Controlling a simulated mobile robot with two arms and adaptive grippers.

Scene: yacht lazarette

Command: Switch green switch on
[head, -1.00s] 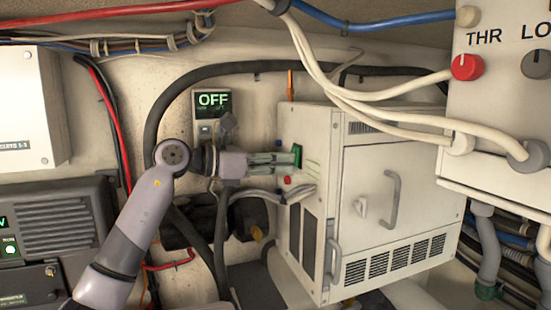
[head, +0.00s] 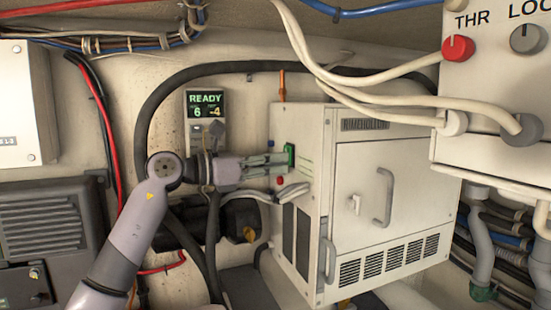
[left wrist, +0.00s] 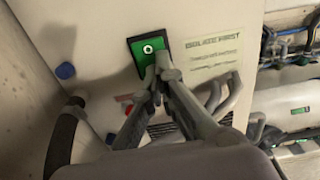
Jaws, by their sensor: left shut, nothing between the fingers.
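The green switch (head: 290,155) is on the left side wall of the white cabinet (head: 310,120). In the left wrist view the green switch (left wrist: 150,50) is a rocker in a black frame, with a white ring mark on its upper part; its lower part is partly hidden by my fingers. My left gripper (head: 285,160) is shut and empty, its fingertips at the switch, apparently touching it. A small display (head: 206,104) reads READY with numbers. My right gripper is not in view.
A red button (head: 280,181) sits just below the switch. White cables (head: 350,95) hang in front of the cabinet top. A control panel with a red knob (head: 458,47) is at the upper right. A black hose (head: 150,110) arches behind my left arm.

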